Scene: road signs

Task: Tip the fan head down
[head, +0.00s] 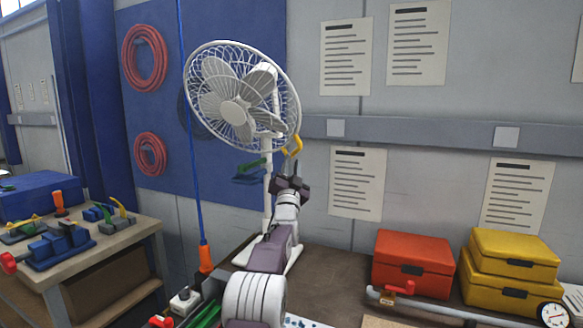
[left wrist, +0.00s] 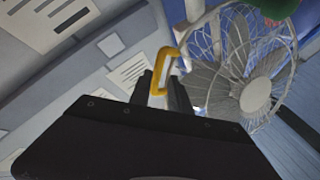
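The white fan stands on the brown bench, its round caged head (head: 240,98) facing left and toward me on a thin white pole. Its hub appears lower than the motor housing behind it; I cannot tell the exact tilt. A yellow handle loop (head: 293,146) shows at the lower right of the head. My left gripper (head: 291,178) is just below the handle. In the left wrist view the fingers (left wrist: 164,92) are apart, with the yellow handle (left wrist: 163,68) at and between their tips; contact cannot be told. The fan cage (left wrist: 245,70) is to the right. My right gripper is not visible.
A red case (head: 413,262) and stacked yellow cases (head: 515,262) stand right on the bench. A pipe with a red valve (head: 398,290) and a gauge are in front. A blue cord (head: 190,130) hangs left of the fan. A tool table (head: 120,240) is at left.

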